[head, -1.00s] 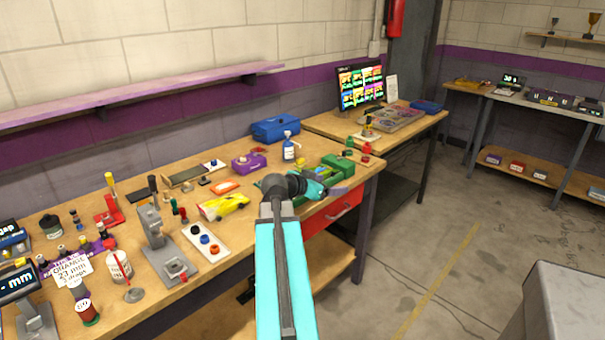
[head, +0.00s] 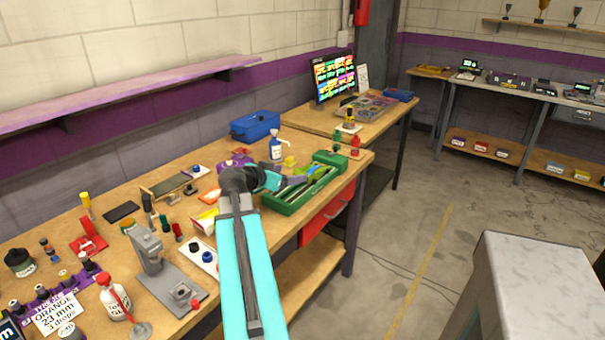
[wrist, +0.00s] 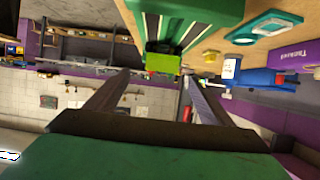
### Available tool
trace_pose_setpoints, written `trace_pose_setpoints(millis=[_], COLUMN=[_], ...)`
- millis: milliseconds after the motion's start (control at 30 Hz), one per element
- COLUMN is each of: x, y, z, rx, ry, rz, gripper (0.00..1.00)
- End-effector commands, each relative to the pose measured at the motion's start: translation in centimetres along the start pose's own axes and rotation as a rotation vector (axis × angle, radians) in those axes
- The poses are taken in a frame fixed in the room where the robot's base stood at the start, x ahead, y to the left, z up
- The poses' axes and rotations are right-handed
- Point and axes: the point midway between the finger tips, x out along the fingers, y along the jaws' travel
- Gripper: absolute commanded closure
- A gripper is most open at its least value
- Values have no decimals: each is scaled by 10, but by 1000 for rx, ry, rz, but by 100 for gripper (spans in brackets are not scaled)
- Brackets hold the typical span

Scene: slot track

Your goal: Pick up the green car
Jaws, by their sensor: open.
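My gripper (head: 296,181) is open over the near part of the green open box (head: 305,195) on the bench. In the wrist view its two fingers (wrist: 155,97) are spread with nothing between them. A small lime-green block-like thing (wrist: 163,62) shows in the wrist view, just beyond the fingers at the end of the green striped box (wrist: 205,14). It may be the green car, but its shape is too unclear to tell. In the head view my arm and gripper hide part of the box. A yellow car (head: 207,220) lies left of my arm, partly hidden by it.
A grey press stand (head: 150,250) and bottles crowd the left of the bench. A grey-topped block (head: 540,265) stands at right.

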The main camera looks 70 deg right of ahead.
Motion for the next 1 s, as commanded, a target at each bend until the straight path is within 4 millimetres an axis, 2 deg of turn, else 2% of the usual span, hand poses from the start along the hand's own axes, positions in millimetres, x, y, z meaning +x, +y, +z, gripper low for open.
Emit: trace_pose_setpoints(millis=[300,467,1000], x=[-7,-1,66], y=[-9,-11,-14], z=[3,3,3], rx=[-6,-8,-9], ry=[0,0,0], rz=[-14,-17,-19], gripper=[25,25,25])
